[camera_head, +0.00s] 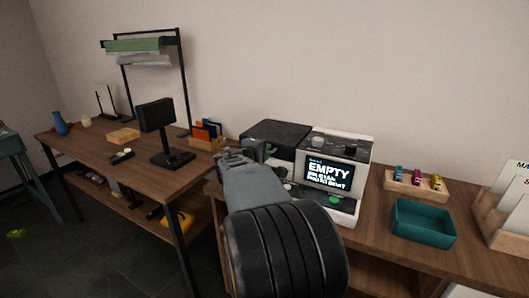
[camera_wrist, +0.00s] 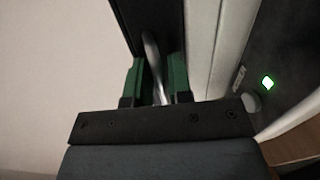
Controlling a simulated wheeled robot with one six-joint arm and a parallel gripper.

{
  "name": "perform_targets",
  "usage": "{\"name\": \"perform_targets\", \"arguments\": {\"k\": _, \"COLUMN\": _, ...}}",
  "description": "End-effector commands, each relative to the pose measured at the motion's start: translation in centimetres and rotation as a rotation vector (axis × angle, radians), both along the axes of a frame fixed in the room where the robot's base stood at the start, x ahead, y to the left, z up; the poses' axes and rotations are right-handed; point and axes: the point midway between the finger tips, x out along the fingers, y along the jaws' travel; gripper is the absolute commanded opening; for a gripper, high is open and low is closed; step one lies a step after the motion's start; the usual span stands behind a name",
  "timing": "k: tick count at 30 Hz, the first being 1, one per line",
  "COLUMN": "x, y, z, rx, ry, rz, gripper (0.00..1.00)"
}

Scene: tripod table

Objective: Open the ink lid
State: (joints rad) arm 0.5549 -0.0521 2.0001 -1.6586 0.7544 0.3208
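The printer (camera_head: 338,155) stands on the right-hand table, its screen reading "EMPTY". At its left is a dark box-like part with a black top (camera_head: 274,134), which looks like the ink lid. My gripper (camera_head: 238,158) is at the left front of this part. In the wrist view, my gripper's green fingers (camera_wrist: 157,80) stand apart on either side of a thin grey curved handle (camera_wrist: 152,55) in front of the black panel (camera_wrist: 122,18). They look open around it; firm contact does not show. My arm hides part of the printer's left front in the head view.
A teal tray (camera_head: 423,238) and a wooden rack of small colored items (camera_head: 416,186) are right of the printer. On the left table (camera_head: 183,184) stand a dark monitor (camera_head: 157,116) and a wooden card holder (camera_head: 208,143). A wall is close behind both tables.

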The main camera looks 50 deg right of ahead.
Motion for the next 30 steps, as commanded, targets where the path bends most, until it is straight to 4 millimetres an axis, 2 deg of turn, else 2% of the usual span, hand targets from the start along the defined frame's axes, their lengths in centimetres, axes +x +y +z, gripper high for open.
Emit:
{"name": "perform_targets", "arguments": {"k": 10, "x": 0.05, "y": -0.25, "z": -0.04, "rx": 0.0, "ry": 0.0, "rz": 0.0, "gripper": 0.2}}
{"name": "perform_targets", "arguments": {"k": 16, "x": 0.05, "y": -0.23, "z": -0.04, "rx": 0.0, "ry": 0.0, "rz": 0.0, "gripper": 0.0}}
{"name": "perform_targets", "arguments": {"k": 30, "x": -0.03, "y": -0.3, "z": 0.15, "rx": 0.003, "ry": 0.0, "rz": -0.002, "gripper": 0.0}}
